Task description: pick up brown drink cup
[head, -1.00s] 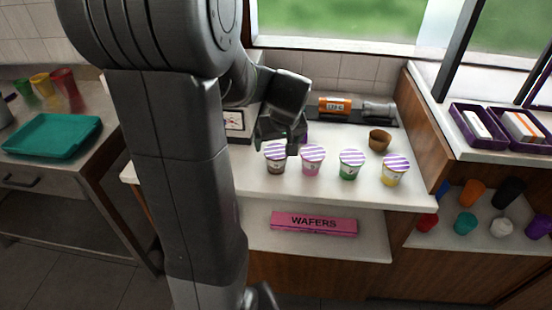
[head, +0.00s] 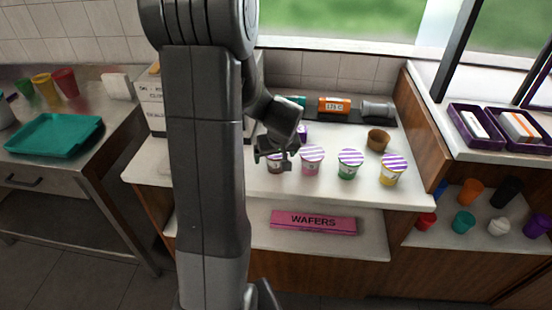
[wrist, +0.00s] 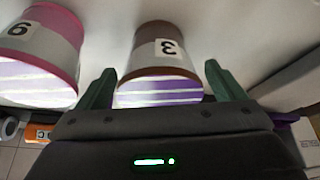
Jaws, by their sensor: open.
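The brown cup (head: 276,168), with a purple-and-white striped lid, stands at the left end of a row of cups on the white counter. In the head view my gripper (head: 273,160) hangs in front of it and hides most of it. The fingers are apart, with a small gap visible on each side of the cup.
A pink cup (head: 311,160) stands close to the right of the brown one and also shows in the wrist view (wrist: 40,45). Green (head: 350,164) and yellow (head: 392,170) cups follow. A small brown bowl (head: 378,140) is behind. A pink wafers box (head: 314,222) lies on the shelf below.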

